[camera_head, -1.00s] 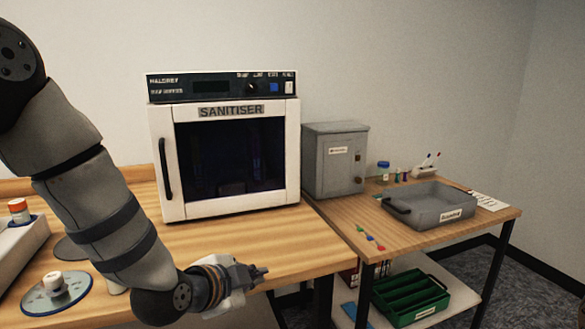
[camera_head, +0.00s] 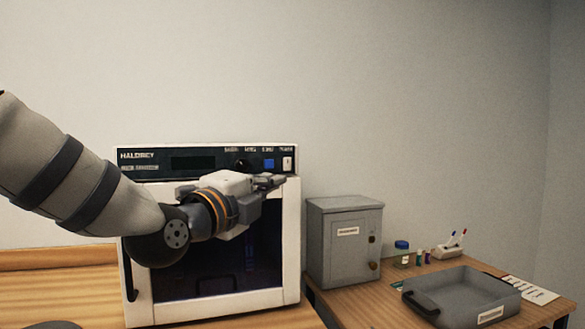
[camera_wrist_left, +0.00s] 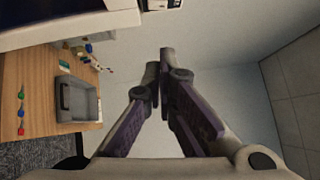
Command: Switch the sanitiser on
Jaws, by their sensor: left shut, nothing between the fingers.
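The white sanitiser (camera_head: 291,240) stands on the wooden table with its dark-windowed door closed. Its dark control panel (camera_head: 140,161) runs along the top, with a blank display, a black knob (camera_head: 243,164), a blue button (camera_head: 268,163) and a white power switch (camera_head: 288,163) at the right end. My left gripper (camera_head: 277,181) is shut and empty, in front of the sanitiser just below the blue button and power switch. Its closed fingers (camera_wrist_left: 166,62) fill the middle of the left wrist view. I cannot tell whether the fingertips touch the panel. My right gripper is not in view.
A grey metal cabinet (camera_head: 335,245) stands to the right of the sanitiser. Beyond it are a grey tray (camera_head: 462,293), a blue-capped jar (camera_head: 402,254) and a pen holder (camera_head: 448,251). The wall above the sanitiser is clear.

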